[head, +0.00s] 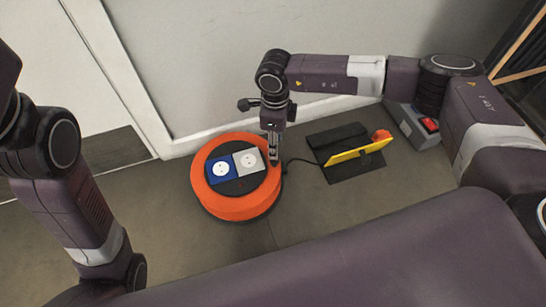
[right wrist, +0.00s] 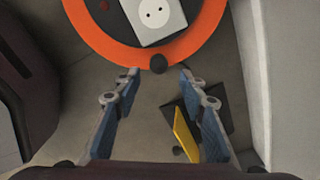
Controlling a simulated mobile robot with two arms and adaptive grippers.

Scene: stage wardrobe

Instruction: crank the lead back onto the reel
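The cable reel is a round orange drum (head: 208,200) on the floor, with a blue socket and a white socket on its dark top. The orange rim (right wrist: 88,35) and white socket also show in the right wrist view. A dark round knob (right wrist: 158,64), apparently the crank handle, stands at the rim. My right gripper (head: 274,160) points down over the reel's right edge. Its fingers are apart (right wrist: 158,76), one on each side of the knob, without visible contact.
A black folded piece with a yellow panel (head: 358,152) and an orange knob lies right of the reel. A grey box with a red switch (head: 430,125) stands farther right. The wall (head: 190,70) is close behind. Floor left of the reel is clear.

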